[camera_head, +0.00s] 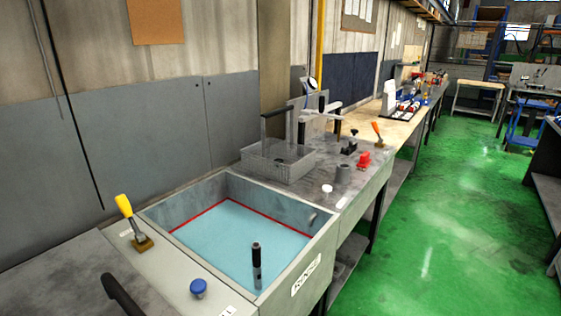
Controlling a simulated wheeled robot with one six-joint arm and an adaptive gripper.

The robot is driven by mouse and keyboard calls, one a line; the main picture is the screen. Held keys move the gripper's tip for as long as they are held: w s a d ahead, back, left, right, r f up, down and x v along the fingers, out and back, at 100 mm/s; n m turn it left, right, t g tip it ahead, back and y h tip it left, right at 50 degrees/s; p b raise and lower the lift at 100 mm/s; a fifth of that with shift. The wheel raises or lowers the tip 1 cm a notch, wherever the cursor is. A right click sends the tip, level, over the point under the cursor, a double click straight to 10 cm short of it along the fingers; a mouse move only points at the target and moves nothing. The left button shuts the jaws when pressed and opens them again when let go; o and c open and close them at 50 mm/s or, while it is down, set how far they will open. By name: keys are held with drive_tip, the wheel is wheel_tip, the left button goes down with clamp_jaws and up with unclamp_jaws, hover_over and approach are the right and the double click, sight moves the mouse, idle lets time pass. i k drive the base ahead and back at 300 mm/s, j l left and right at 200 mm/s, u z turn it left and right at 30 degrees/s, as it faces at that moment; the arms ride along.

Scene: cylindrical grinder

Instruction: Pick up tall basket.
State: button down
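A grey mesh basket (278,163) with a tall upright handle and a dark grip bar (275,112) across its top stands upright on the grey bench top just behind the sink. It is the only whole basket I can make out, and a small dark item seems to be in or behind it. My gripper is not in view.
A sink (322,233) with light blue liquid and a red line fills the foreground. A dark upright rod (256,266) stands in it. Green floor (440,230) is clear to the right.

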sight(258, 158)
drive_tip(key=i+l+u, duration=0.2)
drive_tip(key=i+l, duration=2.1)
drive_tip(key=l, duration=0.15)
